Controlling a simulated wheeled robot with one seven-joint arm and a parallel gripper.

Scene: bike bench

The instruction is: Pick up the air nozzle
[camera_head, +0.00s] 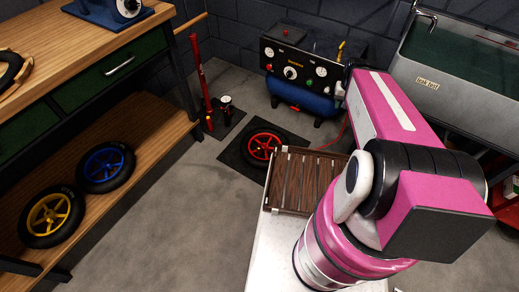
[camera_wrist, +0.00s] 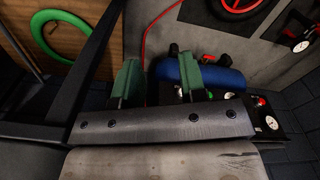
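The air nozzle cannot be made out for certain. A small yellow piece (camera_head: 341,48) stands upright at the top right of the compressor in the head view and may be it. The compressor (camera_head: 291,71) has a dark gauge panel over a blue tank; the tank (camera_wrist: 222,78) also shows in the wrist view, beyond my fingers. A thin red hose (camera_wrist: 148,33) runs past it. My gripper (camera_wrist: 157,82) has two green fingers spread apart, with nothing visible between them. In the head view my pink arm hides the gripper.
A slatted brown tray (camera_head: 306,181) rests on a pale surface in front. A red-rimmed wheel (camera_head: 262,146) lies on a dark mat. A red floor pump (camera_head: 200,80) stands at the left. A wooden bench (camera_head: 150,155) holds wheels. A sink (camera_head: 460,75) is at the right.

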